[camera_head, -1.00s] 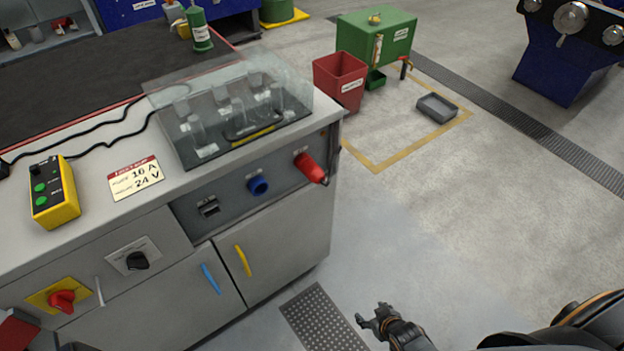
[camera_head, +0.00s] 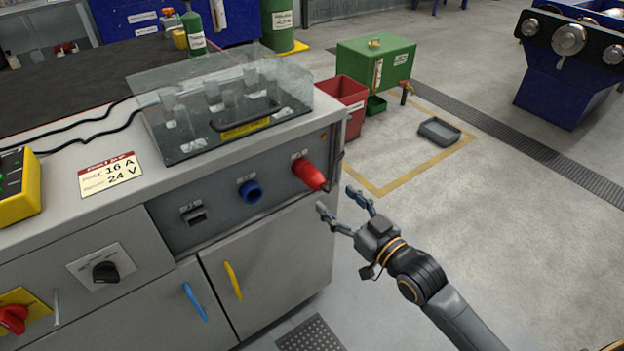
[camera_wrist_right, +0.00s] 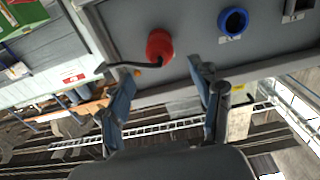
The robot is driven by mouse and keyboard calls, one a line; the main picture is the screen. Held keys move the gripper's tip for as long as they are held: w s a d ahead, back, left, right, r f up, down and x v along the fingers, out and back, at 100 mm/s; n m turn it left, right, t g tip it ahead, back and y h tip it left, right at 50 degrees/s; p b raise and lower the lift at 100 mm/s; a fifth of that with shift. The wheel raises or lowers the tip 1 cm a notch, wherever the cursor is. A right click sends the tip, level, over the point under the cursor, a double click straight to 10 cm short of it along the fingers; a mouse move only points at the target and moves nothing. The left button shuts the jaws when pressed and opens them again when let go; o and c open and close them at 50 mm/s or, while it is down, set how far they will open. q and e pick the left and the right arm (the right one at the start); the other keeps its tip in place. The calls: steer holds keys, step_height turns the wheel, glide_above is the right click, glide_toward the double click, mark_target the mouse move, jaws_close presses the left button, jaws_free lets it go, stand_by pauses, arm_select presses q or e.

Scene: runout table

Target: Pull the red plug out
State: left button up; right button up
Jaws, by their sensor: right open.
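The red plug (camera_head: 309,175) sits in the grey front panel (camera_head: 222,199) of the bench, at its right end, and sticks out towards the aisle. A dark cable hangs at its outer side. My right gripper (camera_head: 341,200) is open and empty, just right of and below the plug, with a gap between them. In the right wrist view the red plug (camera_wrist_right: 159,45) shows beyond the fingertips, between the two spread fingers (camera_wrist_right: 160,78). Its cable bends off to the left, close behind the left finger. My left gripper is in neither view now.
A blue round socket (camera_head: 250,192) and a dark switch (camera_head: 194,214) are left of the plug. A clear cover (camera_head: 222,98) stands on the bench top. Cabinet doors with yellow (camera_head: 232,281) and blue (camera_head: 194,301) handles are below.

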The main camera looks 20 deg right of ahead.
mark_target(322, 187)
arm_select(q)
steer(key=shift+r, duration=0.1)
arm_select(e)
steer(key=shift+w, duration=0.15)
steer(key=shift+w+f, duration=0.1)
steer(key=shift+w, duration=0.1)
steer(key=b+x, duration=0.2)
steer(key=x, duration=0.5)
steer(key=shift+a, duration=0.1)
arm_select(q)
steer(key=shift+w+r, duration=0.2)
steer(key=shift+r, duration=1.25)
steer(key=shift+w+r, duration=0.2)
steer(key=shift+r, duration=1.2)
arm_select(e)
steer(key=shift+w+a, duration=0.2)
steer(key=shift+w, duration=0.45)
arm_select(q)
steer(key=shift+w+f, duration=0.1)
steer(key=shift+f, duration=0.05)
